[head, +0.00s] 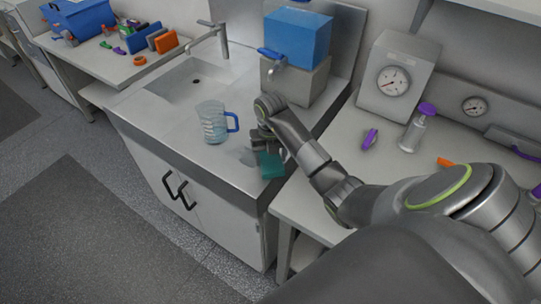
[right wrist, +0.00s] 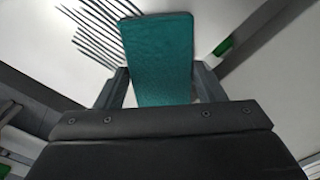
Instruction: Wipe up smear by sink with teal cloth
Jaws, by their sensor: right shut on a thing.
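The teal cloth (head: 270,165) is in my right gripper (head: 262,150), at the front right part of the steel sink counter. In the right wrist view, the cloth (right wrist: 158,62) stands out flat between the two fingers of the right gripper (right wrist: 160,88). I cannot tell whether the cloth touches the counter. A faint greyish patch (head: 243,156), perhaps the smear, shows on the counter just left of the gripper. The sink basin (head: 187,84) with its faucet (head: 221,40) is farther back left. My left gripper is not in view.
A clear jug with a blue handle (head: 212,122) stands on the counter left of the gripper. A blue tank with a tap (head: 297,38) stands behind. On the right bench are a gauge box (head: 395,78) and a purple-topped bottle (head: 415,132).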

